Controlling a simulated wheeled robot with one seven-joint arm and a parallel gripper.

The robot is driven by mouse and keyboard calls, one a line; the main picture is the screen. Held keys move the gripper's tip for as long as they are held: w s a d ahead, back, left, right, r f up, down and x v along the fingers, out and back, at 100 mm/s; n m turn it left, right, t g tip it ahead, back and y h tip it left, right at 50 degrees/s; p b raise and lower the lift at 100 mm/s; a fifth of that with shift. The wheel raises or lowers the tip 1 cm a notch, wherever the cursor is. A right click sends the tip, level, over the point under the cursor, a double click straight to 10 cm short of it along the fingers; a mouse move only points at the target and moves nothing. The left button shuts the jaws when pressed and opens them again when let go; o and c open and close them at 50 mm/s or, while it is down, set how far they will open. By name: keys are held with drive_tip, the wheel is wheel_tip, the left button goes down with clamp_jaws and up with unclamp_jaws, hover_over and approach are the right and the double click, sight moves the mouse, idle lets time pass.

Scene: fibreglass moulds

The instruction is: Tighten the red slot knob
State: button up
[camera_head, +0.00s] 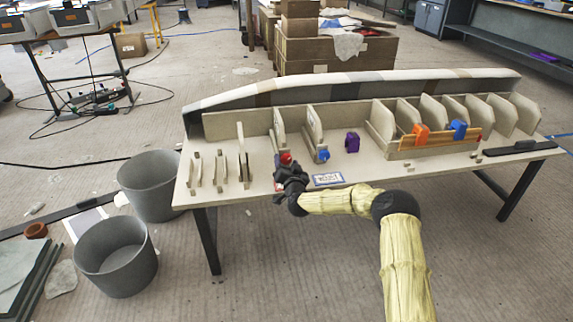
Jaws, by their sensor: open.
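The red slot knob (286,157) shows at the far side of my gripper, on the left-middle part of the mould table (250,195). My gripper (288,170) is open and right at the knob, just in front of it. The gripper's dark body hides the lower part of the knob and its slot. I cannot tell whether the fingers touch the knob or stand around it.
A blue knob (324,155) and a purple piece (352,142) stand to the right. An orange piece (421,133) and another blue piece (459,130) sit farther right among upright panels. A small sign (328,179) lies beside my wrist. Grey bins (115,257) stand on the floor at left.

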drive_tip(key=p+v, duration=0.5)
drive_tip(key=v, duration=1.2)
drive_tip(key=shift+s, duration=0.25)
drive_tip(key=shift+r, duration=0.1)
drive_tip(key=s+d+r+n+g+h, duration=0.1)
drive_tip(key=s+d+r+g, duration=0.3)
drive_tip(key=s, duration=0.6)
drive_tip(key=s+d+r+g+h, duration=0.2)
drive_tip(key=s+d+r+g, duration=0.2)
drive_tip(key=s+d+g, duration=0.2)
drive_tip(key=s+d+r+n+g+h+p, duration=0.1)
drive_tip(key=s+d+r+g, duration=0.3)
drive_tip(key=s+d, duration=0.4)
drive_tip(key=s+h, duration=0.1)
drive_tip(key=s, duration=0.5)
drive_tip(key=shift+d+n+g, duration=0.3)
drive_tip(key=shift+g, duration=0.1)
drive_tip(key=shift+r, duration=0.1)
drive_tip(key=shift+c, duration=0.5)
